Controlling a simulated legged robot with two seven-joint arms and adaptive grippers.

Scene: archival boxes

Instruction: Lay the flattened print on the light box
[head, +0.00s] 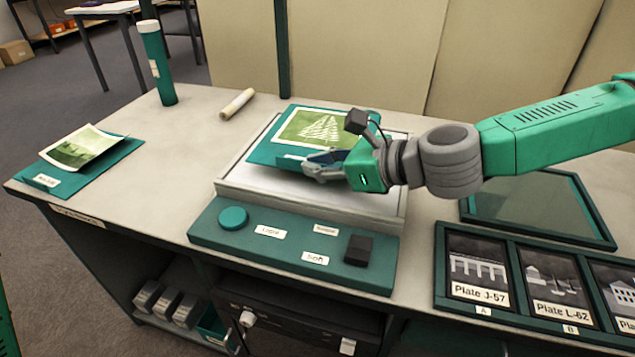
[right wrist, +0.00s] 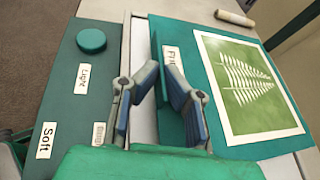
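A green print with a pale fern-like figure (head: 318,129) lies flat on a teal board (head: 262,152). The board is over the light box (head: 300,196), which has a pale top and a teal control panel. In the right wrist view the print (right wrist: 248,85) looks flat, and the board (right wrist: 215,25) has a label starting "Fl", partly hidden by a finger. My right gripper (head: 318,166) is at the board's front edge. Its fingers (right wrist: 156,88) are apart, with a gap between them, near that edge; contact is unclear. My left gripper is not in view.
A curled print (head: 82,147) rests on another teal board (head: 115,157) at the left. A teal tube (head: 157,65) stands behind, near a pale roll (head: 237,103). Framed plates (head: 545,285) and a glass-like framed panel (head: 540,208) lie at the right. The left front tabletop is clear.

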